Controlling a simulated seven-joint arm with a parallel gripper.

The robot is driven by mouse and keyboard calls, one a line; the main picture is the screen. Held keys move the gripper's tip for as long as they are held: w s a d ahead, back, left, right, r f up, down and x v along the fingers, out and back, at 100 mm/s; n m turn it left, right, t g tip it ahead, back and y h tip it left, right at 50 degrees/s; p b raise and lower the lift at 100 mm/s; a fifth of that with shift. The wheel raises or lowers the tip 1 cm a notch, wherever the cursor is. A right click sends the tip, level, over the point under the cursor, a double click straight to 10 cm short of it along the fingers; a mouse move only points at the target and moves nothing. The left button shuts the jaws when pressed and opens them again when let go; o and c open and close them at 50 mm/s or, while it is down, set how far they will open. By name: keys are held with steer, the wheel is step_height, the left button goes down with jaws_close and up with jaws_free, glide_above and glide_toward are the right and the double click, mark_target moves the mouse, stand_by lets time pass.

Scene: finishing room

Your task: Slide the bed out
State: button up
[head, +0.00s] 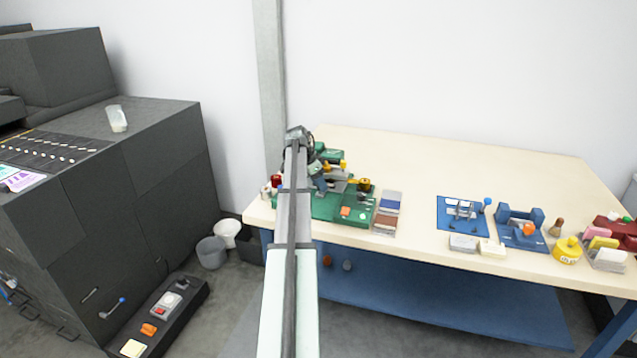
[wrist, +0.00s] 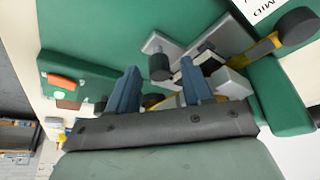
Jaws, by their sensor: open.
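A green machine (head: 360,205) stands at the left end of the table, partly hidden behind my arm. In the wrist view its green body (wrist: 90,30) carries a flat grey plate (wrist: 235,35), which looks like the bed, though I cannot be sure. A black knob (wrist: 160,67) on a short grey stem stands at the plate's edge. My gripper (wrist: 160,78) is open, with its two blue-grey fingers apart. The knob appears between the fingertips in the picture; I cannot tell its depth or any contact. In the head view my gripper (head: 321,182) is over the machine.
An orange button (wrist: 68,83) sits on the machine's green panel. Sample stacks (head: 388,205) and blue fixtures (head: 462,212) lie to the right on the cream table (head: 470,165). The table's back middle is clear.

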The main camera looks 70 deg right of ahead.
steer(key=shift+c, duration=0.5)
jaws_close()
